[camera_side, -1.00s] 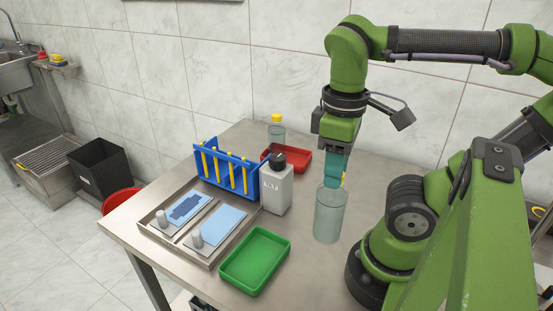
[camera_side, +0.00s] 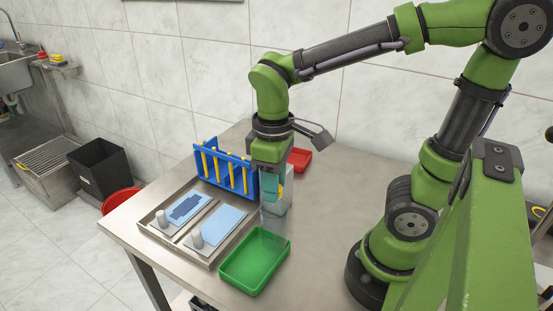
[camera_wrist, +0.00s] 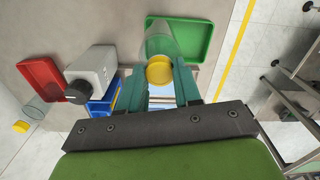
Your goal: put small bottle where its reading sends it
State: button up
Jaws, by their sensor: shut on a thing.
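My gripper (camera_side: 270,188) is shut on a clear bottle with a yellow cap (camera_wrist: 160,70). In the wrist view the bottle's see-through body extends away beyond the fingers (camera_wrist: 150,92). In the side view my gripper hides most of it, and I cannot tell its height above the table. No reading is legible.
A blue rack with yellow sticks (camera_side: 226,170) stands left of my gripper. A metal tray (camera_side: 185,240) holds two light-blue plates and small grey posts. Another yellow-capped clear bottle (camera_wrist: 28,118) is near the red tray. The table's right part is clear.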

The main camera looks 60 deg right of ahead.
jog(key=shift+w+a+f, duration=0.1)
jog(key=shift+w+a, duration=0.15)
jog(key=shift+w, duration=0.8)
jog(key=shift+w+f, duration=0.15)
jog(key=shift+f, duration=1.6)
jog(key=shift+f, duration=0.2)
jog(key=o, duration=1)
jog(key=shift+r, duration=0.15)
